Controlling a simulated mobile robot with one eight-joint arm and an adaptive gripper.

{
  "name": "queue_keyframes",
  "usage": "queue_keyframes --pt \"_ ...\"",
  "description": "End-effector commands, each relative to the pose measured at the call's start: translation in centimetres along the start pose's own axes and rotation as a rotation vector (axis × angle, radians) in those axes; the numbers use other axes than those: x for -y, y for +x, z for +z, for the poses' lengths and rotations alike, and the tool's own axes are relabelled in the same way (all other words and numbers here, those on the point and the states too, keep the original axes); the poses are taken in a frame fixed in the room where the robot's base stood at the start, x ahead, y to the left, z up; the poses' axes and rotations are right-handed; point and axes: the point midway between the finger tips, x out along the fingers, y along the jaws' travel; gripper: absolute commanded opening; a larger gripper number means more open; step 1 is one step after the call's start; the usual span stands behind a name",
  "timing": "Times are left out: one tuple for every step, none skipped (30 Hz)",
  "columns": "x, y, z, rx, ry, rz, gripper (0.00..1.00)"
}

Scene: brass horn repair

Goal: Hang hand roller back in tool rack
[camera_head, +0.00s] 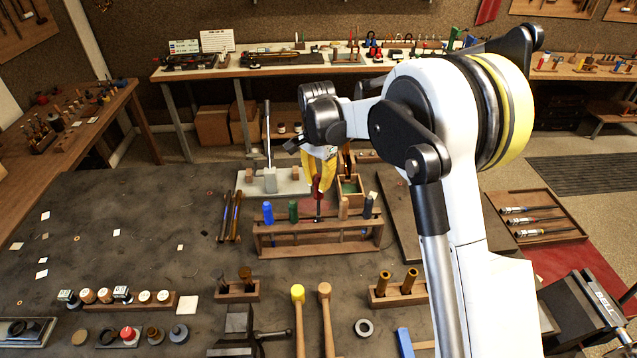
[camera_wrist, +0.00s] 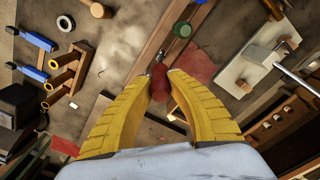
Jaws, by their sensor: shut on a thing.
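The hand roller (camera_head: 317,189) has a red handle and hangs upright from my gripper (camera_head: 319,176), whose yellow fingers are shut on the handle. The wrist view also shows the red handle (camera_wrist: 160,83) between the fingertips of my gripper (camera_wrist: 160,75), with a metal part beyond it. The wooden tool rack (camera_head: 318,250) stands on the bench directly below, and the roller's dark lower part reaches its top rail near the middle. I cannot tell whether it sits in a slot. Blue (camera_head: 267,213) and green (camera_head: 293,211) handles stand left of it, wooden (camera_head: 343,207) and dark (camera_head: 369,205) handles right.
A small wooden box (camera_head: 351,190) and a pale board (camera_head: 288,187) with a lever tool stand behind the rack. Two mallets (camera_head: 298,294) and a wooden block with brass pieces (camera_head: 385,301) lie in front. The bench at left is mostly clear.

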Motion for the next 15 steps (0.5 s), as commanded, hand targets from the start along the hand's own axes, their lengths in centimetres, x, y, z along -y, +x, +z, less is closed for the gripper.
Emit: queue_keyframes --pt "0.0 0.0 0.0 0.000 0.000 0.000 0.00" --pt "0.0 -0.1 0.0 0.000 0.000 0.000 0.00" --pt "0.0 -0.1 0.0 0.000 0.000 0.000 0.00" --pt "0.0 -0.1 0.0 0.000 0.000 0.000 0.00" --pt "0.0 0.0 0.0 0.000 0.000 0.000 0.00" --pt "0.0 0.0 0.0 0.000 0.000 0.000 0.00" --pt "0.0 0.1 0.0 0.000 0.000 0.000 0.00" --pt "0.0 0.1 0.0 0.000 0.000 0.000 0.00" --pt "0.0 0.2 0.0 0.000 0.000 0.000 0.00" --pt "0.0 0.3 0.0 0.000 0.000 0.000 0.00" --pt "0.0 0.5 0.0 0.000 0.000 0.000 0.00" --pt "0.0 0.6 0.0 0.000 0.000 0.000 0.00" --pt "0.0 0.8 0.0 0.000 0.000 0.000 0.00" --pt "0.0 0.9 0.0 0.000 0.000 0.000 0.00" --pt "0.0 1.1 0.0 0.000 0.000 0.000 0.00"
